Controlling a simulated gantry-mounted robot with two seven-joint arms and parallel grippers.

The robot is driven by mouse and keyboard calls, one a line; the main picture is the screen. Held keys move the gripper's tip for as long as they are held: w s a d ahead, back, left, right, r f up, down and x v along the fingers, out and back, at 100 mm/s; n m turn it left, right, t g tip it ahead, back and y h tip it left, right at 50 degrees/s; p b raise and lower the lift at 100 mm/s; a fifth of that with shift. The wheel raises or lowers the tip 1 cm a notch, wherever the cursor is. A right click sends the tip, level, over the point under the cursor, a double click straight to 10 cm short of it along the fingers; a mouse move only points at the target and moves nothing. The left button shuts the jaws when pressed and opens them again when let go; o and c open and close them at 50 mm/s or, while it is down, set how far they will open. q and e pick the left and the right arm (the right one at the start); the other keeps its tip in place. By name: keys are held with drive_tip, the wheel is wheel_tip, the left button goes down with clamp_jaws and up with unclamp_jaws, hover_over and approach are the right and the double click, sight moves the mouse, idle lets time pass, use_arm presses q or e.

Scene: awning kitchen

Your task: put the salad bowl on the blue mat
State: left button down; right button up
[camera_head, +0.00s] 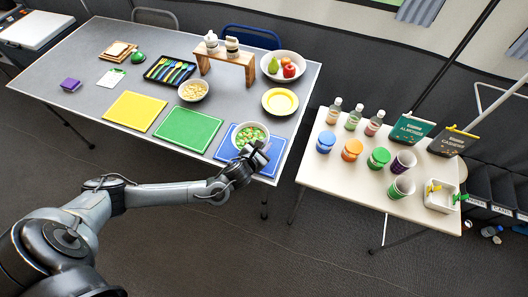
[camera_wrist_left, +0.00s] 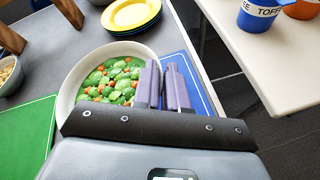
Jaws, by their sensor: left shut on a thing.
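The salad bowl (camera_head: 240,130), white and filled with green leaves and orange bits, is at the blue mat (camera_head: 222,153) near the grey table's front right corner. In the left wrist view the bowl (camera_wrist_left: 63,97) shows large, with the blue mat (camera_wrist_left: 187,70) at its right. My left gripper (camera_head: 257,147) is at the bowl's front right side, shut on its rim; the fingers (camera_wrist_left: 163,88) overlap the bowl's right edge in the wrist view. The bowl looks level. Whether its base touches the mat is hidden. My right gripper is not in view.
The green mat (camera_head: 187,130) and yellow mat (camera_head: 135,112) lie left of the blue mat. A yellow plate stack (camera_head: 280,101) and a fruit bowl (camera_head: 271,76) stand behind. Another bowl (camera_head: 193,90) is behind the green mat. A second table (camera_head: 340,172) with cups is at the right, across a gap.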

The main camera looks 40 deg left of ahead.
use_arm(q)
drive_tip(key=shift+w+a+f, duration=0.1)
drive_tip(key=shift+f, duration=0.15)
drive_tip(key=shift+f+b, duration=0.6)
drive_tip(key=shift+f, duration=1.25)
drive_tip(key=c, duration=1.2)
unclamp_jaws()
